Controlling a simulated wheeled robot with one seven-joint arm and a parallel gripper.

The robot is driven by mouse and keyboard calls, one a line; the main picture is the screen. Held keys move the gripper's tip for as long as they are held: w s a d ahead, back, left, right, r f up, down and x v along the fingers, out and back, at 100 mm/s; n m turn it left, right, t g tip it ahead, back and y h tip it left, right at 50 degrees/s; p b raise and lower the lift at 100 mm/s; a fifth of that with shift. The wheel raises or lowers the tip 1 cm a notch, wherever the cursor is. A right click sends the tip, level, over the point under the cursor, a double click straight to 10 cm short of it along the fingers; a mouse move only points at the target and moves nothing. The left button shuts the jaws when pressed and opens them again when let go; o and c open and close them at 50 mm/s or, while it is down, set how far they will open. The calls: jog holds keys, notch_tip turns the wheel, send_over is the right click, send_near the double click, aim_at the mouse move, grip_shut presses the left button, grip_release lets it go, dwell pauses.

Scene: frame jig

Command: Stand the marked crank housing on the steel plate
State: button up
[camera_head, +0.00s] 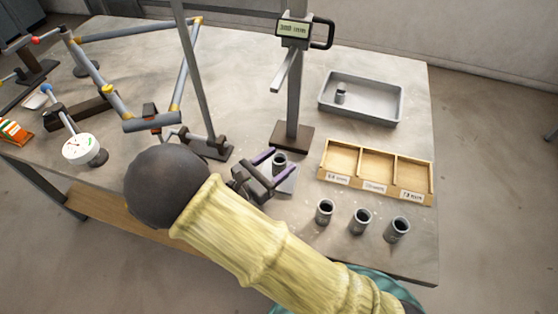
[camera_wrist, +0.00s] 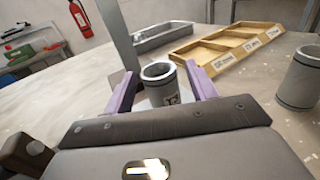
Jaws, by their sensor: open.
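A grey cylindrical crank housing (camera_head: 280,159) stands upright between the purple fingers of my gripper (camera_head: 278,164). In the wrist view this housing (camera_wrist: 160,73) shows an open top and a dark mark on its near side. The pale steel plate (camera_head: 286,187) lies under it, partly covered by my gripper. The housing appears to rest on the plate, but its base is mostly hidden. My gripper is open, with one finger on each side of the housing. I cannot tell whether either finger touches it.
Three similar housings (camera_head: 360,221) stand near the front right table edge. A grey tray (camera_head: 391,118) holds another. A wooden three-compartment box (camera_head: 346,180) with labels lies right of the plate. A height gauge (camera_head: 294,92) stands behind. A linkage frame and a white dial (camera_head: 82,148) are left.

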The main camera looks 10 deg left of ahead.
jog(key=v, duration=1.1)
jog(key=shift+s+b, duration=0.1)
jog(key=shift+b, duration=0.2)
